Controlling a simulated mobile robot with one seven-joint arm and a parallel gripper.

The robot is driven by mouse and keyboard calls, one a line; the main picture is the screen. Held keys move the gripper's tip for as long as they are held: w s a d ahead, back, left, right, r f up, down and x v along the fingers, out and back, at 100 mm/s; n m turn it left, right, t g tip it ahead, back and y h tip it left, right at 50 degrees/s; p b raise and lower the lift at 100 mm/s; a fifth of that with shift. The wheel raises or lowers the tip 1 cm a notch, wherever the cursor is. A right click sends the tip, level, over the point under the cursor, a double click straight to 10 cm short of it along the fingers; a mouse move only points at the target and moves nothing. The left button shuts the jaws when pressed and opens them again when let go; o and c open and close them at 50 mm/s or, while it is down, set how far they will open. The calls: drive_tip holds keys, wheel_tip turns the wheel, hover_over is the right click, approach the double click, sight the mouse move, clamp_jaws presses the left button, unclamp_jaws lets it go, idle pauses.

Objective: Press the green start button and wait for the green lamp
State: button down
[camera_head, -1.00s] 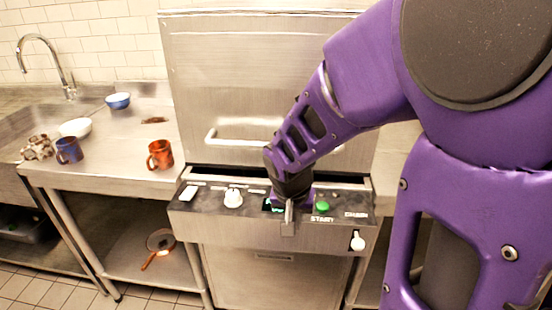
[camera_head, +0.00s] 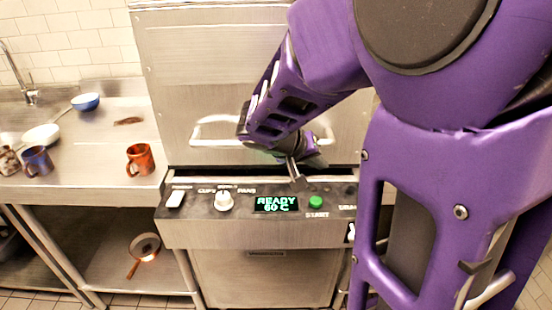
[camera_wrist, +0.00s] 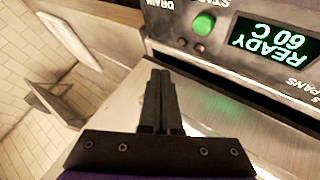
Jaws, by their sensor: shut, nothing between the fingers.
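The green start button (camera_head: 316,201) sits on the dark control panel (camera_head: 190,207) of the steel machine, above the START label. It also shows upright-face in the wrist view (camera_wrist: 203,25). Left of it, the display (camera_head: 276,204) reads READY 60 C in green. My gripper (camera_head: 298,180) is shut and empty, above the panel's back edge and apart from the button. In the wrist view its closed fingers (camera_wrist: 160,82) stand below the button in the picture. Small dark round spots (camera_wrist: 182,42) lie beside the button; I see no lit green lamp.
The left counter holds an orange mug (camera_head: 140,159), a blue mug (camera_head: 37,161) and bowls. A pan (camera_head: 145,246) lies below.

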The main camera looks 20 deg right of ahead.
drive_tip(key=b, duration=0.4)
hover_over(314, 204)
wheel_tip(314, 204, down, 7)
drive_tip(key=shift+w+r, duration=0.1)
drive_tip(key=shift+f, duration=0.8)
idle(1.1)
drive_tip(key=shift+f, duration=0.4)
drive_tip(key=shift+f, duration=0.55)
idle(0.8)
drive_tip(key=shift+r, duration=0.1)
drive_tip(key=shift+r+p, duration=0.3)
drive_tip(key=shift+r, duration=0.55)
